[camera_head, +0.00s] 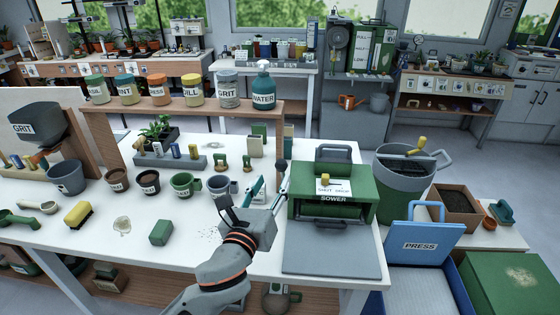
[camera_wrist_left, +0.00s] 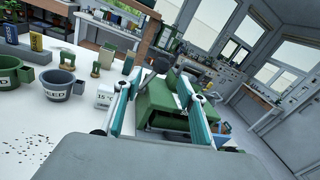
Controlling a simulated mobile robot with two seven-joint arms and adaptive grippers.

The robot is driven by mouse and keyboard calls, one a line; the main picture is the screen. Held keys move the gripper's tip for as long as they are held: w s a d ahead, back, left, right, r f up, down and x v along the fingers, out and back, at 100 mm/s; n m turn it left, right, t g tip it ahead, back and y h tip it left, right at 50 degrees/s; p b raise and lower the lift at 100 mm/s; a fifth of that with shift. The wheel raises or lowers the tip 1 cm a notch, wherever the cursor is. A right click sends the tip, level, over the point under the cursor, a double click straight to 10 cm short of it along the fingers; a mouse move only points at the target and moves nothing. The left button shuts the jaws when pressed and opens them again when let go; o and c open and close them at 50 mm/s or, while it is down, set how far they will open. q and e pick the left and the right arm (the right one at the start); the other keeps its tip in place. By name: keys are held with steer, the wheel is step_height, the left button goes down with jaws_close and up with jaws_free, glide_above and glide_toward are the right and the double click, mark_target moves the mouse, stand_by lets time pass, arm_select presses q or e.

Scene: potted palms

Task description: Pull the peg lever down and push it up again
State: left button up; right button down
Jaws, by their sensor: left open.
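The green sower (camera_head: 333,205) stands on the white table's right part, with a grey plate in front. A small yellow peg (camera_head: 324,184) shows by its white SHUT/DROP label; I take it for the peg lever, though its shape is too small to tell. My left gripper (camera_head: 268,186) is just left of the sower, apart from the peg. In the left wrist view its two teal fingers (camera_wrist_left: 158,98) are spread and hold nothing. The sower's green body (camera_wrist_left: 165,106) shows beyond and between them; the peg cannot be made out there. My right gripper is not in view.
A dark grey cup (camera_head: 220,187) and a green cup (camera_head: 185,184) stand left of my gripper. A wooden shelf (camera_head: 183,104) with jars is behind. A grey-green bucket (camera_head: 405,190) and a blue PRESS lid (camera_head: 425,240) are right of the sower.

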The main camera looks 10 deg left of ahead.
mark_target(279, 169)
arm_select(q)
steer(key=shift+w+d+r, duration=0.15)
steer(key=shift+w+r, duration=0.05)
steer(key=shift+w, duration=0.3)
steer(key=w, duration=0.3)
steer(key=w+d, duration=0.1)
steer(key=w, duration=0.2)
steer(key=shift+w+d, duration=0.2)
steer(key=shift+w, duration=0.2)
jaws_close()
